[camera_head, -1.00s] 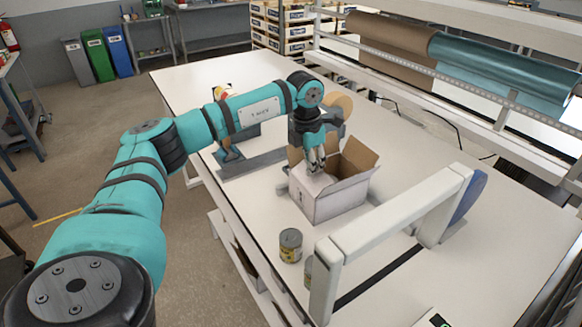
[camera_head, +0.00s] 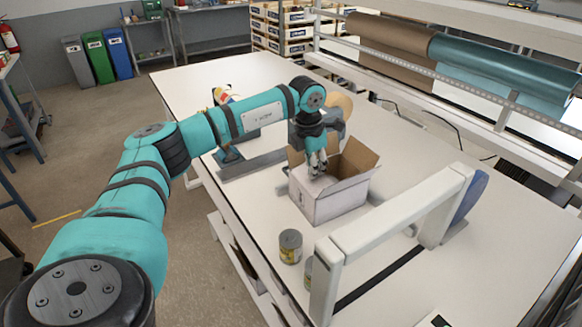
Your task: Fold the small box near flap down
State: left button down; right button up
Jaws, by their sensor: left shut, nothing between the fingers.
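The small white box (camera_head: 338,200) stands on the white table with brown inner sides. A brown flap stands up at its far right (camera_head: 359,156), and another shows at its left, partly behind my gripper. My left gripper (camera_head: 317,173) points down over the near left part of the box opening, fingers shut and empty. A pale surface lies just under the fingertips; I cannot tell whether they touch it. The near flap is hard to make out there, and the gripper hides part of the opening. My right gripper is not in view.
A white frame (camera_head: 395,222) stands right of and in front of the box. A can (camera_head: 290,246) is near the table's front edge, with another (camera_head: 308,272) partly behind the frame's post. Bare table (camera_head: 500,235) lies to the right.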

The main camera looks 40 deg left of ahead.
pick_arm(q)
jog(key=shift+f+b, duration=0.35)
jog(key=shift+f, duration=0.25)
dwell(0.5)
notch_tip(320, 180, up, 9)
jog(key=p, duration=0.6)
dwell(0.5)
